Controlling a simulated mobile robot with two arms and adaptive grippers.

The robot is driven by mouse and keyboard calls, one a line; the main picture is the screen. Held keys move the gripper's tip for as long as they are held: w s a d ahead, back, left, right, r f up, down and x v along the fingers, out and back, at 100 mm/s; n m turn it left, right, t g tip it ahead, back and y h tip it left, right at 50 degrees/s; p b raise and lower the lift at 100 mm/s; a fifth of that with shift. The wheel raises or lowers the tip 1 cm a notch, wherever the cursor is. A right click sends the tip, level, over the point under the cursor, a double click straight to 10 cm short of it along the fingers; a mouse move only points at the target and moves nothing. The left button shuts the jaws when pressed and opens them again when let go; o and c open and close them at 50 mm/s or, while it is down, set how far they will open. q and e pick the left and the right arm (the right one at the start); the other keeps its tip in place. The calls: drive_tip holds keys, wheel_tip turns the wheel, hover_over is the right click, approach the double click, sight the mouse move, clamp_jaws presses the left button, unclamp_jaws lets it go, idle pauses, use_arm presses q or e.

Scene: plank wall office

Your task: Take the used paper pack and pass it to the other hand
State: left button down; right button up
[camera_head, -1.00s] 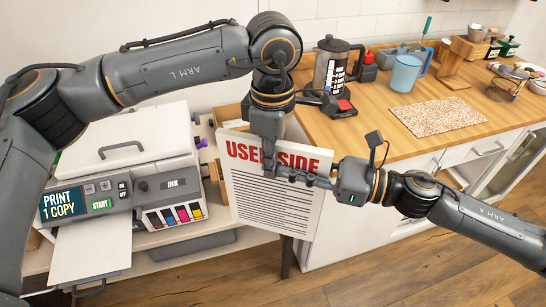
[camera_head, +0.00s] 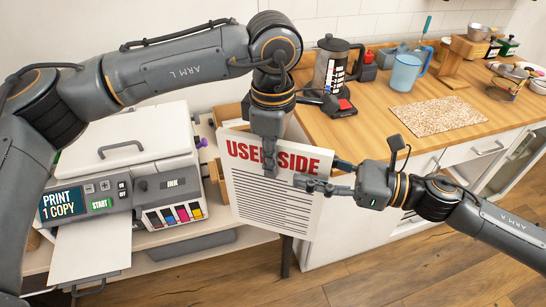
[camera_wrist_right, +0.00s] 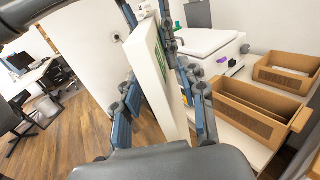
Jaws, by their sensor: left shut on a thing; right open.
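The used paper pack (camera_head: 268,200) is a white slab with red "USED SIDE" lettering and dark printed lines. It hangs upright and slightly tilted in front of the counter. My left gripper (camera_head: 270,165) is shut on its top edge from above. My right gripper (camera_head: 322,175) is open at its right edge, one finger in front of the printed face and one behind. In the right wrist view the pack (camera_wrist_right: 160,80) stands edge-on between the right gripper's open fingers (camera_wrist_right: 160,105), with a gap visible on the left side.
The printer (camera_head: 125,165) stands on a white table at the left. Cardboard boxes (camera_wrist_right: 262,108) show in the right wrist view. The wooden counter (camera_head: 350,130) holds a coffee press (camera_head: 333,70), a blue jug (camera_head: 406,72) and a speckled mat (camera_head: 440,117). Open floor lies at the lower right.

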drive_tip(key=v, duration=0.8)
drive_tip(key=w+d+f+m+t+h, duration=0.5)
drive_tip(key=w+d+f+m+t, duration=0.4)
drive_tip(key=w+f+m, duration=0.6)
drive_tip(key=s+d+f+m+h, duration=0.25)
drive_tip(key=f+m, duration=0.25)
drive_tip(key=f, duration=0.3)
drive_tip(key=s+d+f+m+h, duration=0.1)
drive_tip(key=d+f+m+h, duration=0.25)
drive_tip(key=f+m, duration=0.3)
drive_tip(key=s+d+f+m+h, duration=0.1)
drive_tip(key=d+f+m+h, duration=0.2)
drive_tip(key=f+m, duration=0.35)
drive_tip(key=s+f+m+g+h, duration=0.2)
drive_tip(key=s+f+m+g, duration=0.15)
drive_tip(key=s+f, duration=0.6)
drive_tip(key=s+f+m+g+h, duration=0.15)
drive_tip(key=s+f+m, duration=0.25)
drive_tip(key=s+f, duration=0.55)
drive_tip(key=s+a+f+m+g, duration=0.2)
drive_tip(key=s+a+f, duration=0.1)
drive_tip(key=s, duration=0.5)
drive_tip(key=s+a+f+m+g, duration=0.2)
drive_tip(key=s+f, duration=0.4)
drive_tip(key=s, duration=0.3)
drive_tip(key=s+a+f+m+g, duration=0.3)
drive_tip(key=s+f+m, duration=0.1)
drive_tip(key=s, duration=0.5)
drive_tip(key=shift+a+f+g, duration=0.3)
drive_tip(key=shift+f, duration=0.1)
